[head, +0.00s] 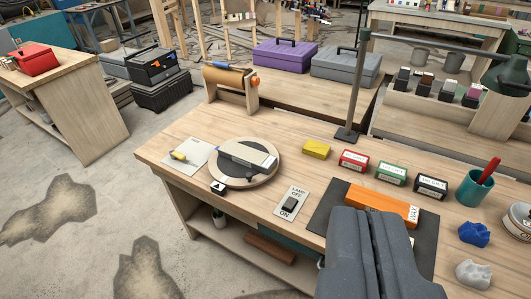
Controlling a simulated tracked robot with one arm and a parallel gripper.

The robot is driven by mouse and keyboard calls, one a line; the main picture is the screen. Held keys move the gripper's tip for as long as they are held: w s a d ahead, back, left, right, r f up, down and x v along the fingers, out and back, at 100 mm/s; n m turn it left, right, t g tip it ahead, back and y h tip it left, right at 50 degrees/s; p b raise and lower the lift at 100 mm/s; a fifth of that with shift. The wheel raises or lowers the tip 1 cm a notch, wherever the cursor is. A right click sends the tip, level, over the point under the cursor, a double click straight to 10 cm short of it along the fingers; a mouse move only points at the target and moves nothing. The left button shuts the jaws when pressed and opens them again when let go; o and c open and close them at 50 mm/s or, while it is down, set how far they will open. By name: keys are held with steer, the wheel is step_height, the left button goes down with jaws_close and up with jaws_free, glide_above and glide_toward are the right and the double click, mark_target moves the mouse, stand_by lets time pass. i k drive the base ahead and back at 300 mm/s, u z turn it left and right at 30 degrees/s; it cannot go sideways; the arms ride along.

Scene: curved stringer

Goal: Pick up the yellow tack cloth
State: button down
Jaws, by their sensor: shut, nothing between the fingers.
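A small yellow folded pad (316,149), which looks like the tack cloth, lies flat on the workbench (190,137). It sits behind the lamp switch plate and left of the red box. My gripper (370,213) is at the bottom of the view, large and dark grey, with its fingers together and nothing between them. It is nearer the camera than the yellow pad and to its right in the picture, clearly apart from it. My gripper hides part of the dark mat.
An orange wax block (378,202) lies on the dark mat (328,212). Red (354,160), green (391,173) and black (430,186) boxes stand right of the pad. A round turntable (271,170) is to its left, a lamp post (352,105) behind. Blue (474,234) and white (473,274) crumpled pieces lie right.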

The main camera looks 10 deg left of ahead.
mark_target(320, 150)
steer(key=u, duration=0.35)
steer(key=i, duration=2)
steer(key=z, duration=0.6)
